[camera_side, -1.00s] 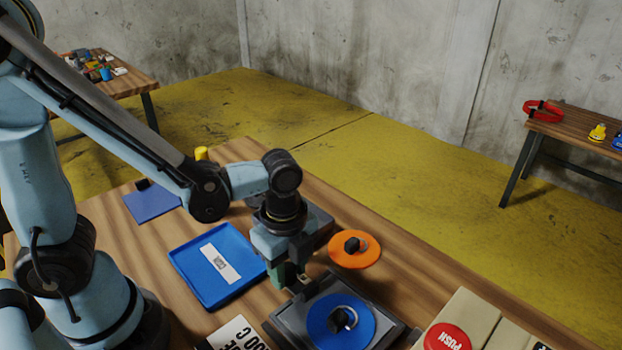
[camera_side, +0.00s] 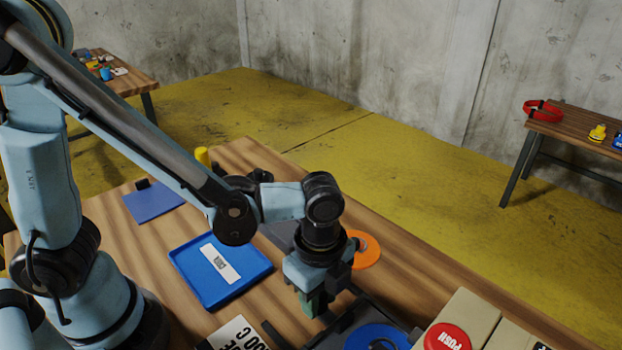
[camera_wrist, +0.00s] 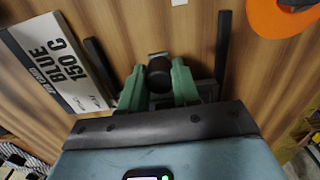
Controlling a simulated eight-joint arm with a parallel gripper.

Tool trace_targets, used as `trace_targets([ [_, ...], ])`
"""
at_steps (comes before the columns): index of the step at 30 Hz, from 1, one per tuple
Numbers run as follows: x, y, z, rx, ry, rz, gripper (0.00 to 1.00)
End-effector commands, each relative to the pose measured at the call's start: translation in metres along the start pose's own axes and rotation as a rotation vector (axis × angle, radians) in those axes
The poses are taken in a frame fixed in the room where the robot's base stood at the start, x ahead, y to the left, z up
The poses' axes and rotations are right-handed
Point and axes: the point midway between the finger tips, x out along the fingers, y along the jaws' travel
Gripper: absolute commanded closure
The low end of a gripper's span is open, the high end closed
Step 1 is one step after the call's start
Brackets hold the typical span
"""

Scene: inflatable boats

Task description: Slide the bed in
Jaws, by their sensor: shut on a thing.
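The dark grey bed (camera_side: 350,318) carries a blue disc (camera_side: 376,335) with a dark handle, partly cut off by the lower picture edge. My gripper (camera_side: 316,308) is at the bed's near-left end. In the wrist view, its green fingers (camera_wrist: 159,85) are shut on the bed's black knob (camera_wrist: 159,70). Two dark rails show there, a left one (camera_wrist: 99,68) and a right one (camera_wrist: 223,45). Most of the bed is hidden behind my gripper's body in that view. The beige press (camera_side: 475,312) with a red PUSH button (camera_side: 447,338) stands to the right of the bed.
An orange disc (camera_side: 369,252) lies on the table behind my gripper. A blue tray (camera_side: 188,270) with a white label lies to the left. A printed card reading BLUE 150 C (camera_wrist: 58,62) lies beside the left rail. A blue-purple plate (camera_side: 150,205) lies farther back.

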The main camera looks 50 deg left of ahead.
Motion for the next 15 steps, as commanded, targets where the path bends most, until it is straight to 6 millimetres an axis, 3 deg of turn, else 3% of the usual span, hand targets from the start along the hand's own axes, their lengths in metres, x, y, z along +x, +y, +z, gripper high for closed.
trace_targets([
  [6,0.000,0.001,-0.045,0.007,0.001,0.001,1.00],
  [15,0.000,0.000,-0.076,0.002,0.002,0.001,1.00],
])
